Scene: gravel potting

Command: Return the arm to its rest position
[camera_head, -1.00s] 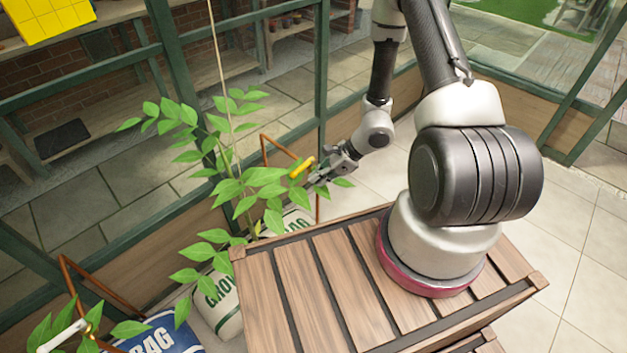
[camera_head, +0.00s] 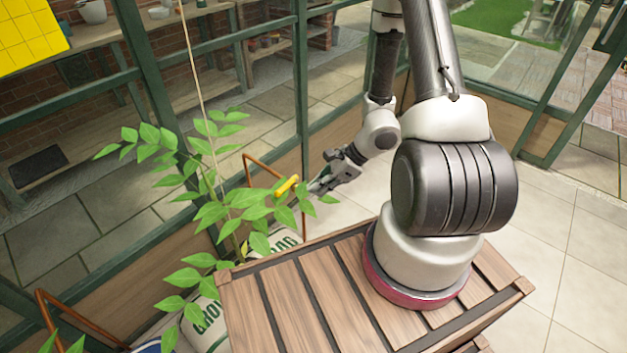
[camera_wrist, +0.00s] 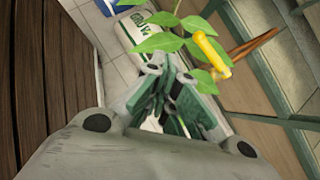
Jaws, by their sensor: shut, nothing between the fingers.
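My gripper (camera_head: 322,187) is at the end of my arm, left of my arm's base and near the right side of a tall leafy plant (camera_head: 232,205). It is shut and holds nothing. In the wrist view the fingers of my gripper (camera_wrist: 172,88) come together below the plant's leaves (camera_wrist: 160,42). A yellow piece (camera_head: 287,186) sits among the leaves just left of the fingertips. It also shows in the wrist view (camera_wrist: 211,52), to the right of the fingers and apart from them.
White grow bags (camera_head: 207,318) stand below the plant, beside a slatted wooden crate (camera_head: 290,300). A copper-coloured frame (camera_head: 268,165) rises behind the leaves. Green glasshouse bars (camera_head: 302,80) stand behind, with a yellow gridded card (camera_head: 28,38) at upper left. Tiled floor at right is clear.

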